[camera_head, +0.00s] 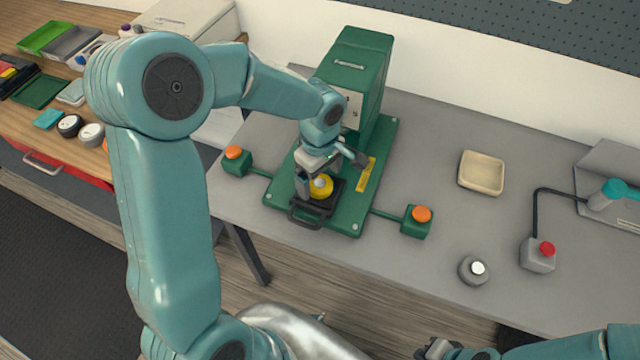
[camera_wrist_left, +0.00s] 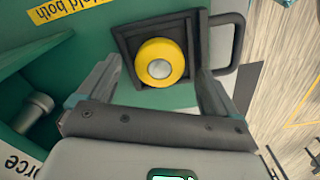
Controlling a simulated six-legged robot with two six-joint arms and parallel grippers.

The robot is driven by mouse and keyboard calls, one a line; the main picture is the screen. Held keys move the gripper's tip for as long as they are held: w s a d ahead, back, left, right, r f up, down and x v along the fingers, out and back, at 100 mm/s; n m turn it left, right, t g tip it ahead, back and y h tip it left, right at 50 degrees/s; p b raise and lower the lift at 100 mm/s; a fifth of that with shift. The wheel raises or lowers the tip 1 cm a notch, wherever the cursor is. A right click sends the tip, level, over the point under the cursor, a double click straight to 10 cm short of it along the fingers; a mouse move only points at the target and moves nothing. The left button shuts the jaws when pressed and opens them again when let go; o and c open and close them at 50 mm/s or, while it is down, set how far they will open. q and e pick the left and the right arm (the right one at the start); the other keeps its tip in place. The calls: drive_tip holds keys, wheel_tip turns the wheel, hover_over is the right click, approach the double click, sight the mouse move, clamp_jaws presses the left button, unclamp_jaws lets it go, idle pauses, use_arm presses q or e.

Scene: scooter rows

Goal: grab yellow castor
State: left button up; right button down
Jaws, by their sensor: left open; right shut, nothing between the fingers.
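The yellow castor (camera_head: 321,187) sits in a dark square tray (camera_head: 308,207) with a handle, on the base of the green press (camera_head: 358,85). In the left wrist view the castor (camera_wrist_left: 159,63) is a yellow disc with a grey centre, inside the dark frame. My left gripper (camera_head: 325,170) is open above the tray. In the left wrist view its fingers (camera_wrist_left: 155,90) are spread to either side, with the castor between and just beyond them, not gripped. My right gripper (camera_head: 440,350) is at the bottom edge of the head view, shut and empty.
Orange-topped green buttons stand left (camera_head: 235,155) and right (camera_head: 421,214) of the press. A beige dish (camera_head: 482,172), a grey button with a white top (camera_head: 474,269) and a red-buttoned box (camera_head: 539,254) stand on the grey table's right side. The wooden bench (camera_head: 40,135) at left holds trays and small parts.

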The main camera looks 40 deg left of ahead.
use_arm(q)
drive_tip(key=shift+a+f, duration=0.1)
drive_tip(key=shift+f, duration=0.5)
drive_tip(key=shift+r, duration=0.1)
drive_tip(key=c, duration=1.3)
